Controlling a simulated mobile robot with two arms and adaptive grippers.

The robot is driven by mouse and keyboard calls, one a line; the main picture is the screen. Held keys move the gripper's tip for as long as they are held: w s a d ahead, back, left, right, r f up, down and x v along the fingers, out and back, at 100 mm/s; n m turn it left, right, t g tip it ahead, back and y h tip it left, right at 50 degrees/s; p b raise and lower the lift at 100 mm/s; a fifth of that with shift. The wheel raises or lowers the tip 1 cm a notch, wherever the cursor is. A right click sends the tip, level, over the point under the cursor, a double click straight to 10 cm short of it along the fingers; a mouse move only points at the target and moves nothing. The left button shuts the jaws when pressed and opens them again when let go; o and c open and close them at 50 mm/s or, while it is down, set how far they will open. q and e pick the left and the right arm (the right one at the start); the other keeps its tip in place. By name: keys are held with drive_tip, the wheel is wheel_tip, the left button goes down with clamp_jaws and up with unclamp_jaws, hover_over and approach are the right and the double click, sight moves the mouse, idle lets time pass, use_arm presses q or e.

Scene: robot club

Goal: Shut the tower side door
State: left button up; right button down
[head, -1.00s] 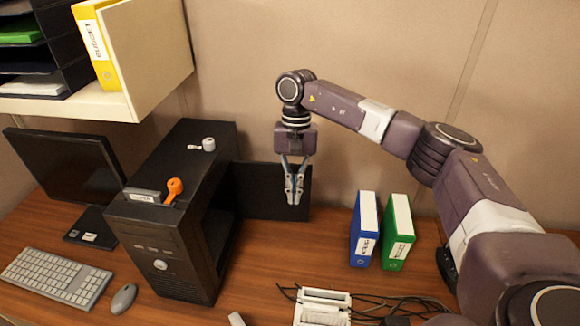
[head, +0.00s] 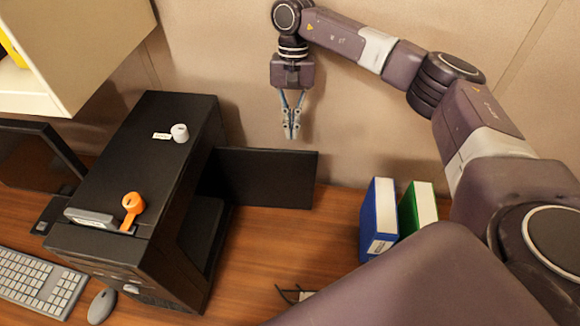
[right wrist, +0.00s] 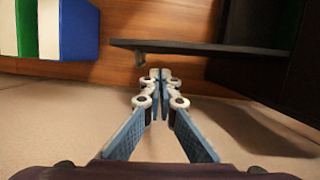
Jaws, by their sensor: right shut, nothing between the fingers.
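The black computer tower (head: 120,165) stands on the desk at left in the head view. Its side door (head: 265,178) is a flat black panel, swung wide open and sticking out to the right from the tower's back edge, roughly along the wall. In the right wrist view the door (right wrist: 200,47) shows nearly edge-on. My right gripper (head: 291,135) is shut and empty, pointing down. It hangs by the door's upper edge, on the wall side, apparently clear of it; the right wrist view shows the fingertips (right wrist: 160,76) beside the panel. My left gripper is not in view.
A blue binder (head: 379,218) and a green binder (head: 416,207) stand right of the door. An orange object (head: 132,208) and a white roll (head: 180,132) lie on the tower. The wall is close behind; bare desk (head: 285,235) lies before the door.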

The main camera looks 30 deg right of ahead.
sight(290, 175)
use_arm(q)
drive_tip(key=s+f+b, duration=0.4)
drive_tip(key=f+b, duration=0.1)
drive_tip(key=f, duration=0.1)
use_arm(e)
drive_tip(key=p+x, duration=0.1)
drive_tip(key=x, duration=0.3)
drive_tip(key=p+x, duration=0.1)
drive_tip(key=x, duration=0.4)
drive_tip(key=w+p+x, duration=0.1)
drive_tip(key=x, duration=0.4)
drive_tip(key=shift+d+f, duration=0.35)
drive_tip(key=shift+f, duration=0.05)
drive_tip(key=shift+s+a+f, duration=0.1)
drive_tip(key=shift+f, duration=0.6)
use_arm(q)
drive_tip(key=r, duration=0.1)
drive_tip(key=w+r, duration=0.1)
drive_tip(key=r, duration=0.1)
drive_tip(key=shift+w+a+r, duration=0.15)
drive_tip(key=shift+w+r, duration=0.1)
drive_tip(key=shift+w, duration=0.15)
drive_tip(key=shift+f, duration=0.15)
